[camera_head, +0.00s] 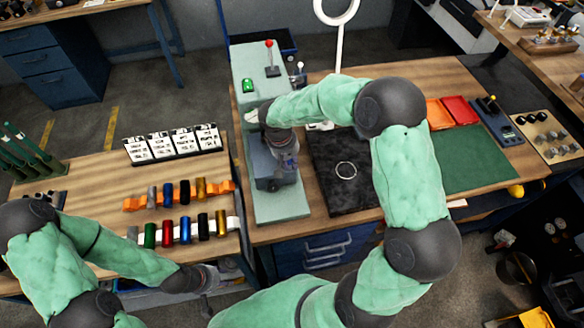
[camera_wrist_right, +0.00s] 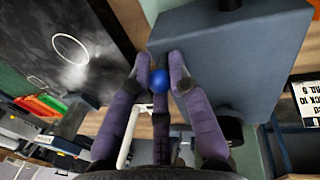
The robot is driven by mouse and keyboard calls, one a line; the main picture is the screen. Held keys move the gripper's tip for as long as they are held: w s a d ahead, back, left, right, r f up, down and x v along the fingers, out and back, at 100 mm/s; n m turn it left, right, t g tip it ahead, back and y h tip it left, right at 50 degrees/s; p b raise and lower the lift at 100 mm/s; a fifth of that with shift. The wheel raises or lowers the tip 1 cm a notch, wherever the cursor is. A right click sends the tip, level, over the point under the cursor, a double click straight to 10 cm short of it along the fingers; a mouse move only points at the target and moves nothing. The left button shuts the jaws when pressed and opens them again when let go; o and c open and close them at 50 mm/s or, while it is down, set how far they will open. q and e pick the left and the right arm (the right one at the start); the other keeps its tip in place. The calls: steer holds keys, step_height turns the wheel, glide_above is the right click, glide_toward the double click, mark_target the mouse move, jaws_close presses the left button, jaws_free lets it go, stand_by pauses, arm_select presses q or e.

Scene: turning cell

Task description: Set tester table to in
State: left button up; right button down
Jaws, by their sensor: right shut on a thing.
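A black plate (camera_head: 332,190) with a white ring lies right of the tester. A green mat (camera_head: 466,158) and red and orange trays (camera_head: 459,110) are further right. Several coloured cylinders (camera_head: 184,230) stand in racks on the left bench, with white label cards (camera_head: 172,144) behind.

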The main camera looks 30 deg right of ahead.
steer(key=shift+w+r, duration=0.1)
steer(key=shift+w, duration=0.1)
steer(key=c, duration=1.3)
jaws_free()
steer(key=shift+o, duration=0.8)
steer(key=shift+w, duration=0.1)
